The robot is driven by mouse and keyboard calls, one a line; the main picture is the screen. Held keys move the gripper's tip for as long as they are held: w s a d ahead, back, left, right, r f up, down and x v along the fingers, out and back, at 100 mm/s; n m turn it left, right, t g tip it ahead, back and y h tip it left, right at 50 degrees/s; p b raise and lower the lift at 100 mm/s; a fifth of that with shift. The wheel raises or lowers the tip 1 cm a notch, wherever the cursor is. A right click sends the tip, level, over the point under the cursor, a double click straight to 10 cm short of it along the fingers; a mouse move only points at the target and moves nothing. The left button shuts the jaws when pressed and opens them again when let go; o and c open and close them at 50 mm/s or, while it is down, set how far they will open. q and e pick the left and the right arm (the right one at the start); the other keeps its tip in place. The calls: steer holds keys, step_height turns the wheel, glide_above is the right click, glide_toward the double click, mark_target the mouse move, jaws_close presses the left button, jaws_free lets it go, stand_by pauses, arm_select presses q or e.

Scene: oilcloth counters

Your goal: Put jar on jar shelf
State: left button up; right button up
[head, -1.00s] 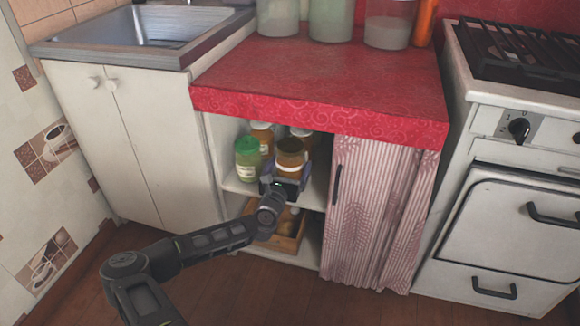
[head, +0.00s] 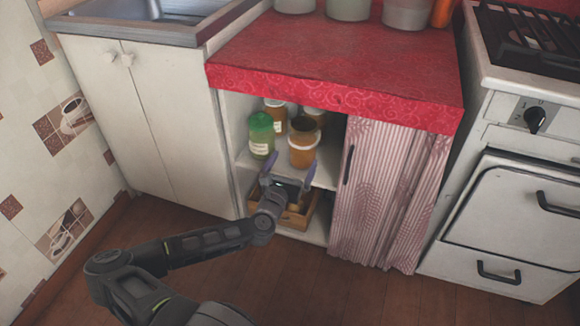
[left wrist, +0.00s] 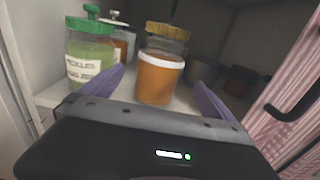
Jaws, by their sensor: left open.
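An orange-brown jar (head: 303,146) with a white band stands upright near the front of the jar shelf (head: 325,174), inside the open cabinet under the red counter. In the left wrist view the jar (left wrist: 158,78) stands between and beyond the fingertips. My left gripper (head: 288,171) is open and empty, just in front of and below the jar, with its purple fingers apart. A green-lidded pickle jar (head: 262,136) stands to the left on the same shelf, and more jars (head: 275,114) stand behind. My right gripper is not in view.
A wooden crate (head: 296,219) sits on the lower shelf below my gripper. A striped curtain (head: 385,200) closes the cabinet's right side, with a dark handle (head: 347,165). The red countertop (head: 330,55) is mostly clear, with containers at its back.

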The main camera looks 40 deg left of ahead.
arm_select(q)
steer(key=v, duration=0.3)
stand_by(1.6)
